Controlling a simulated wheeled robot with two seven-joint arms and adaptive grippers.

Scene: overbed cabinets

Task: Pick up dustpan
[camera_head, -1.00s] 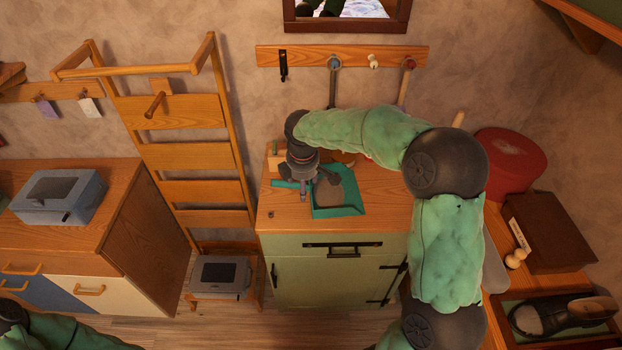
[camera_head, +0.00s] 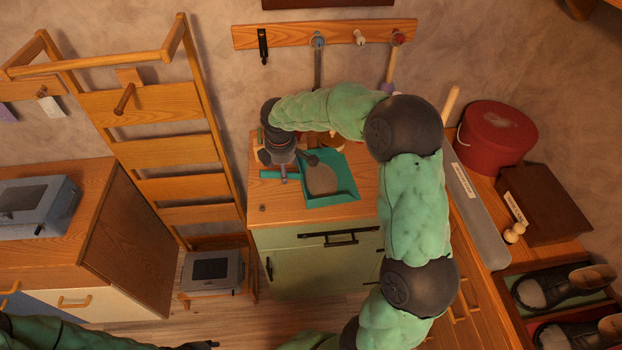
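The teal dustpan (camera_head: 345,190) lies on top of the green-fronted cabinet (camera_head: 368,185), with its handle pointing left. A greyish-brown patch shows in its pan. My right gripper (camera_head: 298,170) is over the handle end of the dustpan, with its fingers spread apart, one by the handle and one near the pan's back edge. I cannot tell whether a finger touches the dustpan. My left arm comes in at the bottom left; a dark tip of its gripper (camera_head: 205,345) shows at the bottom edge, mostly cut off.
A wooden ladder (camera_head: 165,152) stands left of the cabinet, with a grey box (camera_head: 212,268) at its foot. A hook rail (camera_head: 340,36) is on the wall above. A red round box (camera_head: 497,135), brown box (camera_head: 548,205) and shoes (camera_head: 565,288) are at right.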

